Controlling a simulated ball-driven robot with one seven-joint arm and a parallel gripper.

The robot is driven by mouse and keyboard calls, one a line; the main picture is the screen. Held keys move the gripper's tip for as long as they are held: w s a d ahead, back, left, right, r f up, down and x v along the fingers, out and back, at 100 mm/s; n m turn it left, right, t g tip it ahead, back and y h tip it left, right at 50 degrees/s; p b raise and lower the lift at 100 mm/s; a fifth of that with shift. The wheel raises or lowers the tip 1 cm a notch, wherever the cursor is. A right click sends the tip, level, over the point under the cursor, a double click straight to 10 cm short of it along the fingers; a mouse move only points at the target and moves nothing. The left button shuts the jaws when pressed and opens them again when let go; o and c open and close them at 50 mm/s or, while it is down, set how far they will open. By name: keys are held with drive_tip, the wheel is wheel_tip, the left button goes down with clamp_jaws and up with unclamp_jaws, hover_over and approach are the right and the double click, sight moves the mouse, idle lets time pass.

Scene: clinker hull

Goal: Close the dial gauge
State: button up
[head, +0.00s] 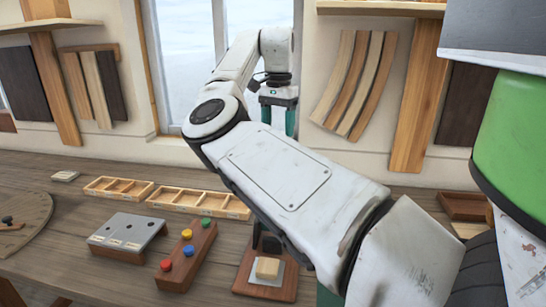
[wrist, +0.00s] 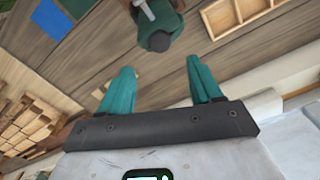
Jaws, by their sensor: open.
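My gripper (head: 278,116) is raised in front of the window, high above the bench, with its two teal fingers pointing down. In the wrist view my gripper (wrist: 160,72) has its fingers spread apart with nothing between them. I cannot clearly make out a dial gauge. A wooden base (head: 247,285) with a metal plate and a pale block on it stands at the front of the bench. A dark part rises behind the block, and my arm hides what is above it. In the wrist view a dark teal object (wrist: 158,38) with a pale rod lies beyond the fingertips; I cannot tell what it is.
To the left are a wooden bar with coloured knobs (head: 188,258), a grey metal plate stand (head: 127,232) and a round wooden board (head: 22,222). Divided wooden trays (head: 118,189) lie along the back. A small dark tray (head: 463,206) lies at the right. Bare bench shows between them.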

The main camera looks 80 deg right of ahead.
wheel_tip(320, 180, down, 10)
drive_tip(key=shift+r+p, duration=0.1)
drive_tip(key=shift+p, duration=0.6)
drive_tip(key=shift+c, duration=0.3)
clamp_jaws()
